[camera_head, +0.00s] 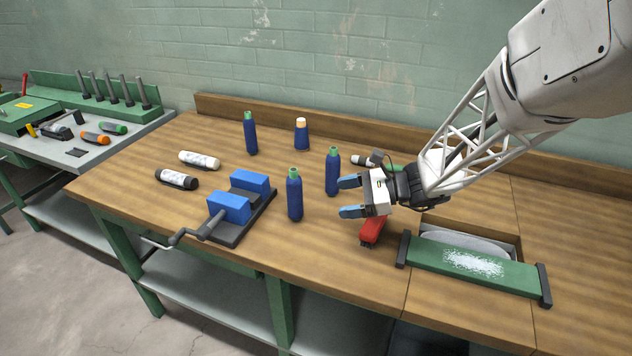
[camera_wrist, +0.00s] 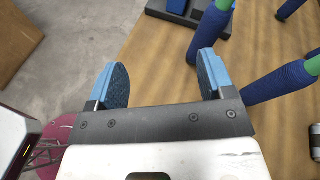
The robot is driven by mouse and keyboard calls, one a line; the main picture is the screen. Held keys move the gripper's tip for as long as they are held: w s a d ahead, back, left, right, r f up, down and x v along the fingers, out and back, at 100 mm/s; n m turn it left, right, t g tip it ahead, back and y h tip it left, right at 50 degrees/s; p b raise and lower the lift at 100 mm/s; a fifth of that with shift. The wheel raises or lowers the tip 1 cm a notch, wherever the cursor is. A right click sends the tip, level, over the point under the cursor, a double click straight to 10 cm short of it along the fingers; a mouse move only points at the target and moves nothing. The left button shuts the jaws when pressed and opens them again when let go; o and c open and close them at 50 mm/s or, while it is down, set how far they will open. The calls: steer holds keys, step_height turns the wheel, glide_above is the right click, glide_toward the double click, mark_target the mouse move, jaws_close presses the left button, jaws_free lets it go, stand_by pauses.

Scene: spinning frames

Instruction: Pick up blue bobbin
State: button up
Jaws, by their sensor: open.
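Several blue bobbins with green tops stand upright on the wooden bench: one at the back left (camera_head: 250,135), one at the front (camera_head: 294,197), and one (camera_head: 332,174) close to my gripper. A shorter, tapered blue bobbin (camera_head: 301,136) with a pale orange top stands at the back. My gripper (camera_head: 350,197) is open and empty, its blue fingertips pointing left, just right of the nearest bobbin. In the wrist view, my gripper (camera_wrist: 163,75) has nothing between its fingers. Blue bobbins (camera_wrist: 280,82) show right of the right finger; their depth from it is unclear.
A blue vise (camera_head: 228,210) with a crank stands left of the bobbins. White (camera_head: 199,159) and black-and-white (camera_head: 176,179) rolls lie behind it. A red object (camera_head: 372,230) lies below my gripper. A green bar (camera_head: 470,262) crosses a bench recess at right.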

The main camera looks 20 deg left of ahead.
mark_target(294, 190)
steer(key=w+a+f+m+t+y, duration=0.1)
steer(key=w+a+f+m+y, duration=0.2)
steer(key=w+a+f, duration=0.3)
steer(key=shift+a+f+m+t+y, duration=0.15)
steer(key=shift+a+m+t+y, duration=0.15)
steer(key=shift+a+m, duration=0.7)
steer(key=shift+w+a, duration=0.1)
steer(key=shift+a, duration=0.1)
steer(key=shift+s+a, duration=0.2)
steer(key=shift+a, duration=1.05)
steer(key=shift+s+a, duration=0.25)
steer(key=shift+a, duration=1.05)
steer(key=shift+s+a, duration=0.2)
steer(key=shift+a, duration=1.05)
steer(key=shift+c, duration=0.3)
steer(key=c, duration=1)
